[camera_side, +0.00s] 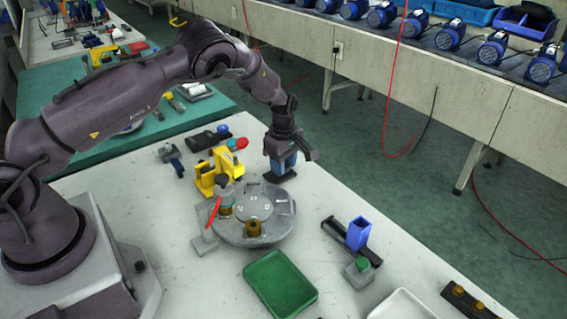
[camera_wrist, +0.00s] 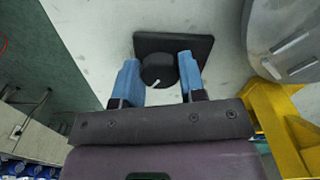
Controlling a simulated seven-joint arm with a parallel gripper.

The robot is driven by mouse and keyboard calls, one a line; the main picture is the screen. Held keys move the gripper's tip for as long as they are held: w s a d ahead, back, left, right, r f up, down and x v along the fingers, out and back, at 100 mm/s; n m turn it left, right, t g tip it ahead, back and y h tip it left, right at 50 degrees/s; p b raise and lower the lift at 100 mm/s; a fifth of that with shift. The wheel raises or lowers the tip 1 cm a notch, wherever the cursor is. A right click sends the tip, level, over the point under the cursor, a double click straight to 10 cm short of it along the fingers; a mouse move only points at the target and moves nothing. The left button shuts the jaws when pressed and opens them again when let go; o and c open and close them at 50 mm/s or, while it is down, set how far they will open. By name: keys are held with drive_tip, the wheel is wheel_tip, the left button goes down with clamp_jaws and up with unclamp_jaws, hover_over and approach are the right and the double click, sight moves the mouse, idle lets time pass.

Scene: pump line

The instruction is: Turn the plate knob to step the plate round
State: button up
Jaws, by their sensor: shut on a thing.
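My gripper (camera_side: 282,166) points down at the far side of the round grey plate (camera_side: 276,226). In the wrist view its two blue fingers (camera_wrist: 158,63) are shut on the black plate knob (camera_wrist: 157,72), one on each side. The knob has a white pointer line aimed at the lower left of that view. It sits on a dark square base (camera_wrist: 202,44). In the side view the fingers hide the knob. The plate (camera_wrist: 281,51) also shows at the right edge of the wrist view. A brass-coloured part (camera_side: 253,228) stands at the plate's near edge.
A yellow fixture (camera_side: 205,184) stands left of the plate, beside a red lever (camera_side: 213,211). A green tray (camera_side: 280,284) lies in front. A blue holder (camera_side: 358,234) and a green button (camera_side: 362,264) are at the right. The table right of my gripper is clear.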

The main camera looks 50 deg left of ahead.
drive_tip(key=n, duration=0.6)
idle(0.6)
drive_tip(key=o, duration=0.9)
wheel_tip(320, 180, up, 13)
idle(0.3)
